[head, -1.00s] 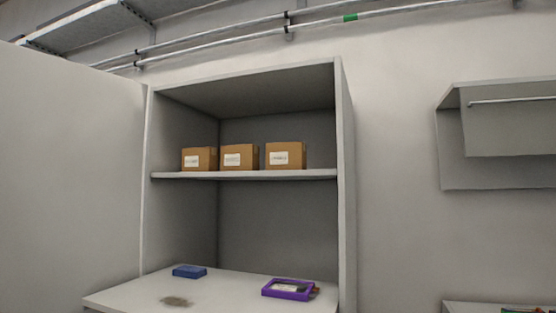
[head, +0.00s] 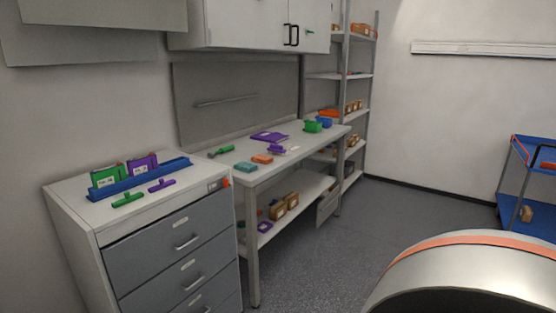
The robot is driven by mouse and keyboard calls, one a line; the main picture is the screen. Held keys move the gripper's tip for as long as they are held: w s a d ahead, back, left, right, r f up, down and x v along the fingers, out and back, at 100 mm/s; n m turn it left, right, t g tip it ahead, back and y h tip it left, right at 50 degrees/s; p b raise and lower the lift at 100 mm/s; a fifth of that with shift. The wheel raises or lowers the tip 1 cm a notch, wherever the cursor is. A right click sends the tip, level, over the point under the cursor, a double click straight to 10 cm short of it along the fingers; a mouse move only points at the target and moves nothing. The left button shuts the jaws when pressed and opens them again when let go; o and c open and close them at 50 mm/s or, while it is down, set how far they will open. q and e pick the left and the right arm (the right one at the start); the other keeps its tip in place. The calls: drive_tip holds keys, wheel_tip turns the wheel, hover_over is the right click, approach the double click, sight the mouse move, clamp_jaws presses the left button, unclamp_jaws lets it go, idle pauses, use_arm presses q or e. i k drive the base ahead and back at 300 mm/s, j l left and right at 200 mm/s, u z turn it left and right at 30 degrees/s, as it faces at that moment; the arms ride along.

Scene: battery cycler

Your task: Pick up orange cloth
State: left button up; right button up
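A small flat orange piece (head: 262,158), which looks like a folded cloth, lies on the workbench top (head: 222,168) near its front edge. A similar teal piece (head: 246,167) lies just to its left and nearer. The orange piece is small in the view, so its material is hard to make out. Neither of my grippers is in view.
A grey drawer cabinet (head: 180,245) stands left of the bench, with a blue rack (head: 140,178) and green and purple items on top. A purple tool (head: 276,149) lies behind the orange piece. Open floor (head: 390,215) lies right of the bench; a blue cart (head: 530,180) stands far right.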

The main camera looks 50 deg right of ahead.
sight(259, 158)
drive_tip(key=z, duration=1.5)
drive_tip(key=u, duration=2.45)
drive_tip(key=z, duration=2.45)
drive_tip(key=u, duration=0.45)
